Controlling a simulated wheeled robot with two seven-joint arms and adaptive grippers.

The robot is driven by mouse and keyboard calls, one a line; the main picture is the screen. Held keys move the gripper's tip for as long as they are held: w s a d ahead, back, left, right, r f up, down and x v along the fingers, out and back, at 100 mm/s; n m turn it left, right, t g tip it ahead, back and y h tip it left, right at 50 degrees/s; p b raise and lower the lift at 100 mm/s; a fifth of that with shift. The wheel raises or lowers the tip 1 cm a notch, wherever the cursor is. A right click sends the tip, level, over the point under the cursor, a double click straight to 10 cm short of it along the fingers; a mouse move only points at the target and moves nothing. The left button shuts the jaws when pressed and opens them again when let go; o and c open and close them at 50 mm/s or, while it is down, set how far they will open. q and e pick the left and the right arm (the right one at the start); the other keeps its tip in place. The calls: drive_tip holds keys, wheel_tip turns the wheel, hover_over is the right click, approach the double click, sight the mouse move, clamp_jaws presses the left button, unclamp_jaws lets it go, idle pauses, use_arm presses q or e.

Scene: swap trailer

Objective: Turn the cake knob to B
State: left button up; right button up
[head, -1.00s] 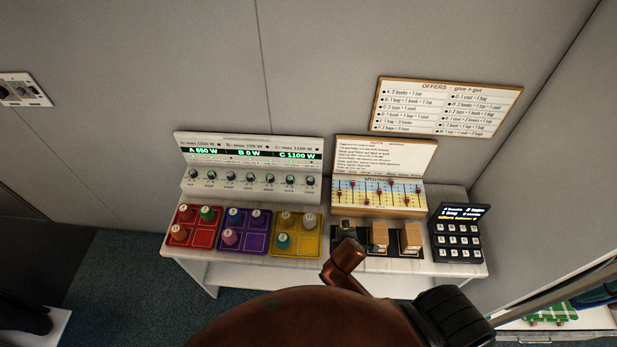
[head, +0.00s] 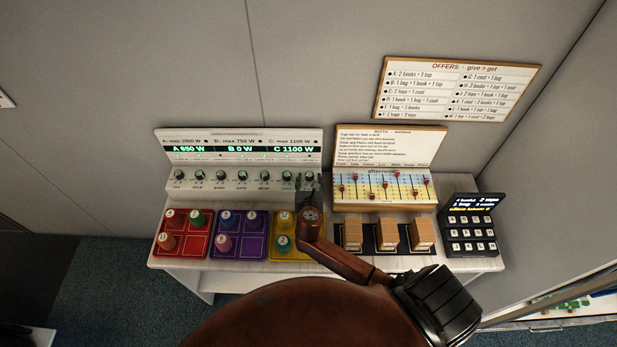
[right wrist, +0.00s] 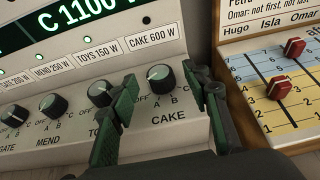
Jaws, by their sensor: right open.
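The white panel (head: 240,147) stands at the back of the table with a row of dark knobs. Its display reads A 650 W, B 0 W, C 1100 W. In the right wrist view the cake knob (right wrist: 161,79), black with a white pointer mark, sits above the CAKE label, under a "CAKE 600 W" sign. My right gripper (right wrist: 166,88) is open, one green finger on each side of this knob; contact cannot be told. In the head view my right gripper (head: 309,187) covers the panel's right end and hides the cake knob. My left gripper is out of view.
The toys knob (right wrist: 100,92) is close beside the left finger. A wooden board with red sliders (right wrist: 282,86) stands just right. Red (head: 194,246), purple (head: 254,246) and yellow (head: 284,253) trays with pegs lie in front, beside several wooden blocks (head: 388,235) and a keypad (head: 470,225).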

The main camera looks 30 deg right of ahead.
drive_tip(key=shift+x, duration=0.95)
drive_tip(key=c, duration=1)
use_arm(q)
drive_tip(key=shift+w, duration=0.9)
use_arm(e)
drive_tip(key=shift+c, duration=0.8)
